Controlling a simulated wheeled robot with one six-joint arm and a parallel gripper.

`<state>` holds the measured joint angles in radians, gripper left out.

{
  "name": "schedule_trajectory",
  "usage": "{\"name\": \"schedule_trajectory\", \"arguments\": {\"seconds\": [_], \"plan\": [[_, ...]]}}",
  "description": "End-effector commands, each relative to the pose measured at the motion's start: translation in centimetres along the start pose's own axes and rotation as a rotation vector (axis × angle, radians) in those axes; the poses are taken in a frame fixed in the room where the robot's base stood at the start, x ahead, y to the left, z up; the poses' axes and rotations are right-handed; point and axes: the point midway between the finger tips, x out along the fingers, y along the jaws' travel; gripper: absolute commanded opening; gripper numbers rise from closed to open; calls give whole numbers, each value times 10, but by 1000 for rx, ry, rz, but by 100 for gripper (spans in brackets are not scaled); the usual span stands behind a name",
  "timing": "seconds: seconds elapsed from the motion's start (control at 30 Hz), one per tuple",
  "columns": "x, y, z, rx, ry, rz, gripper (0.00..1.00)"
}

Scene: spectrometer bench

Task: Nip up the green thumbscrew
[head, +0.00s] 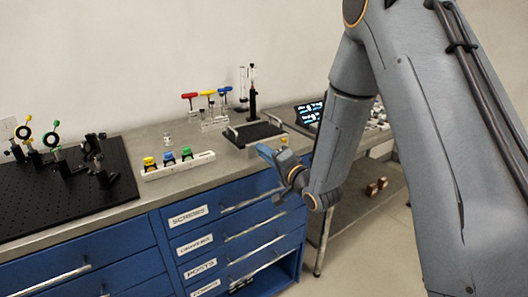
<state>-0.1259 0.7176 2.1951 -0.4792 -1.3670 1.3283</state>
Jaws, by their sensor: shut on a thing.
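A green-topped piece (186,152) stands at the right end of a white holder (180,169) on the grey bench, beside a blue-topped piece (168,158) and a yellow-topped piece (150,163). I cannot make out which green part is the thumbscrew. My gripper (265,151) is over the bench's front right edge, to the right of the holder and apart from it. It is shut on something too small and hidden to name.
Tools with red, yellow and blue handles (207,94) stand in a rack behind the holder. A black tray (254,134) lies behind my gripper. A small bottle (167,140) stands at the back. The black breadboard (60,200) fills the left. Blue drawers (230,225) lie below.

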Motion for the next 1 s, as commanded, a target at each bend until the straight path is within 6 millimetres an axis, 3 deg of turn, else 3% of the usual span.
{"name": "schedule_trajectory", "arguments": {"seconds": [0.5,1.0], "plan": [[0,1,0,437,1,1,0],[0,1,0,606,1,1,0]]}}
